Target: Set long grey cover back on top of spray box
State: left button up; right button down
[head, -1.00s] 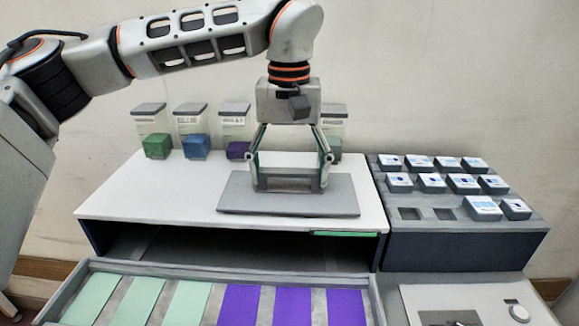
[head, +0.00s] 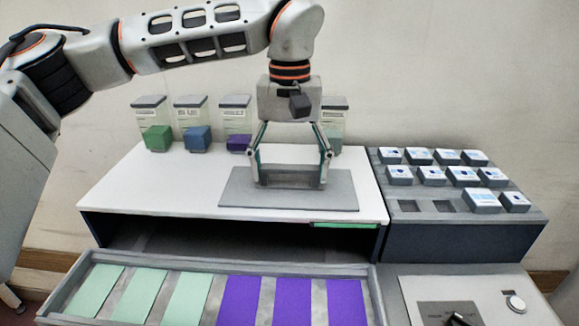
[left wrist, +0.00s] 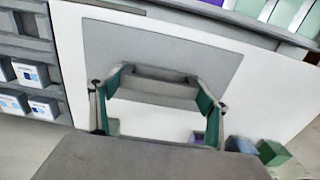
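The long grey cover (head: 235,190) is a flat plate with a raised handle (head: 292,172). It lies level over the right part of a white-topped box (head: 140,190), which I take to be the spray box; whether it touches the top all along cannot be told. My left gripper (head: 291,176) points down from above, its two fingers against opposite ends of the handle. The left wrist view shows the cover (left wrist: 205,60) with the handle (left wrist: 155,88) between the green-padded fingers (left wrist: 156,85). My right gripper is not in view.
An open tray (head: 66,297) with green and purple strips is in front of the box. Several small bins (head: 158,138) stand behind it. A rack (head: 475,222) of white-labelled blocks stands close on the right. The left part of the white top is clear.

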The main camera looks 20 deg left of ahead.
aim_at(290, 166)
pick_arm(q)
jog(key=o, duration=0.4)
notch_tip(290, 166, up, 12)
dwell(0.5)
